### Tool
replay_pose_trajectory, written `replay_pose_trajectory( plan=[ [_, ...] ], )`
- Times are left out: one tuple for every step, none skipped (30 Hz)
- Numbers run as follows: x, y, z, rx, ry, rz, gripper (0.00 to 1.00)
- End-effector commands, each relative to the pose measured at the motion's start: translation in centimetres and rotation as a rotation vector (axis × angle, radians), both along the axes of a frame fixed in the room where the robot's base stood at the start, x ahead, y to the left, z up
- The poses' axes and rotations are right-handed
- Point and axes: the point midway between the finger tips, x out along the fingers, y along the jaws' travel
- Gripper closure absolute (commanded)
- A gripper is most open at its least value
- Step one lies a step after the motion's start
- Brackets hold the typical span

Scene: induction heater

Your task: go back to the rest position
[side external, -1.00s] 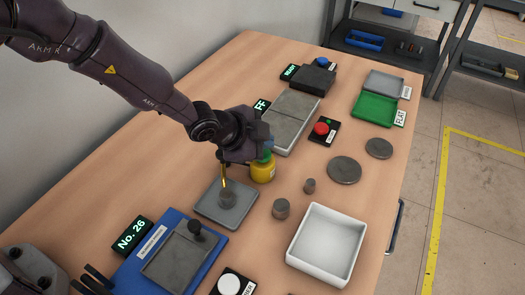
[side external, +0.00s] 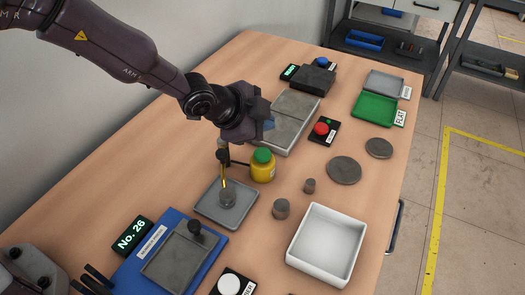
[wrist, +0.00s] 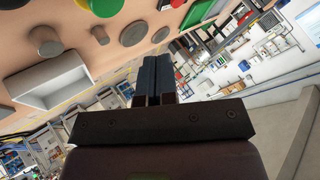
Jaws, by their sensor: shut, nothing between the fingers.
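My gripper (side external: 266,127) is above the table, just over and behind the yellow jar with the green lid (side external: 263,166), apart from it. In the wrist view my gripper's two dark fingers (wrist: 153,80) are together with nothing between them. A thin brass-coloured rod on a stand (side external: 225,180) rises from a grey square plate (side external: 240,204) below my wrist.
A white tray (side external: 350,238) stands at the front right. Metal cylinders (side external: 281,209) and discs (side external: 344,170) lie near it. A red button (side external: 321,128), a green tray (side external: 375,110) and a blue-based fixture (side external: 214,249) are also on the wooden table. The space above is open.

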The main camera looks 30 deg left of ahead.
Motion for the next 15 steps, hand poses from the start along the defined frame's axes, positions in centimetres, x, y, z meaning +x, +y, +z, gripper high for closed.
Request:
replay_pose_trajectory(
  plan=[
    [0.00,0.00,-0.02,0.000,0.000,0.000,1.00],
    [0.00,0.00,-0.02,0.000,0.000,0.000,1.00],
    [0.00,0.00,-0.02,0.000,0.000,0.000,1.00],
    [0.00,0.00,-0.02,0.000,0.000,0.000,1.00],
    [0.00,0.00,-0.02,0.000,0.000,0.000,1.00],
    [0.01,-0.01,-0.02,0.000,0.000,0.000,1.00],
    [0.00,0.00,-0.02,0.000,0.000,0.000,1.00],
    [0.00,0.00,-0.02,0.000,0.000,0.000,1.00],
    [0.01,-0.01,-0.02,0.000,0.000,0.000,1.00],
    [0.01,-0.01,-0.02,0.000,0.000,0.000,1.00],
    [0.00,0.00,-0.02,0.000,0.000,0.000,1.00],
    [0.01,0.01,0.01,0.000,0.000,0.000,1.00],
    [0.02,0.08,0.13,-0.001,0.000,0.003,1.00],
    [0.03,0.23,0.38,-0.003,0.001,0.008,1.00],
    [0.06,0.59,0.94,-0.008,0.004,0.020,1.00]
  ],
)
